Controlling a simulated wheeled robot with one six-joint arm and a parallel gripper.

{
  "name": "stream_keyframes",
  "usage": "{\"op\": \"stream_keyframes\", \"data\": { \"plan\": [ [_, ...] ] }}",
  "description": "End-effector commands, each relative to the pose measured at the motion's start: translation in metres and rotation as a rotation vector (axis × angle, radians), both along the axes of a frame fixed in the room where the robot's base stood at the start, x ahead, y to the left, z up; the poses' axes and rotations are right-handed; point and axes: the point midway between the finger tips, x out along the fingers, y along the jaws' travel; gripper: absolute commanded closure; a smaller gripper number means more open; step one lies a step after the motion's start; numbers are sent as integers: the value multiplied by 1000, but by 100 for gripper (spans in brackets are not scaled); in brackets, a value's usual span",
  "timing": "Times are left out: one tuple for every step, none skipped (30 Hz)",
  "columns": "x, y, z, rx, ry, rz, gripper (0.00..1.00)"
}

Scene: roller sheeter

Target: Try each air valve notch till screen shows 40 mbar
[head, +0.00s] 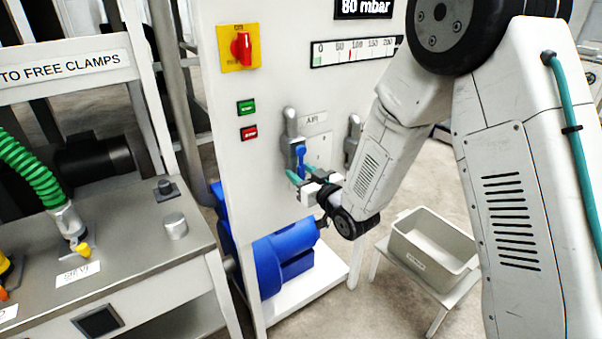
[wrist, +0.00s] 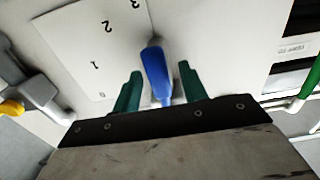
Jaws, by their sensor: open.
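The air valve (head: 291,133) is a grey fitting with a blue lever on the white panel, beside a label reading AIR. Its blue lever (head: 300,155) hangs downward in the head view. My gripper (head: 298,178) is at the lever's lower end. In the wrist view the blue lever (wrist: 155,72) stands between the two green fingers of my open gripper (wrist: 158,88), with gaps visible on both sides. A notch plate (wrist: 92,45) with 0, 1, 2 and 3 lies left of the lever. The screen (head: 365,8) reads 80 mbar.
A scale gauge (head: 355,51), a red rotary switch (head: 240,47), and green (head: 246,107) and red (head: 249,133) buttons are on the panel. A second grey fitting (head: 353,135) is right of the valve. A grey bin (head: 433,250) stands low at right, a workbench (head: 120,245) at left.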

Motion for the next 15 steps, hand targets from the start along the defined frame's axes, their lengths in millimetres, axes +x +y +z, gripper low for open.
{"op": "stream_keyframes", "data": {
  "plan": [
    [2,2,0,-1,1,0,57],
    [3,2,-1,-1,2,0,57],
    [4,3,-1,-1,2,0,57],
    [5,3,-1,-1,2,0,57],
    [5,3,-1,-1,2,-1,57],
    [5,3,-1,-1,2,-1,57],
    [5,3,-1,0,2,-1,57],
    [5,3,-1,0,2,-1,57],
    [5,3,0,-1,2,-1,57],
    [5,3,0,-1,2,-1,57],
    [5,3,0,-1,2,-1,66],
    [5,3,0,-1,2,-1,77],
    [5,3,0,-1,2,-1,85],
    [5,3,0,-1,2,-1,93],
    [5,3,0,-1,2,0,100]
  ]
}}
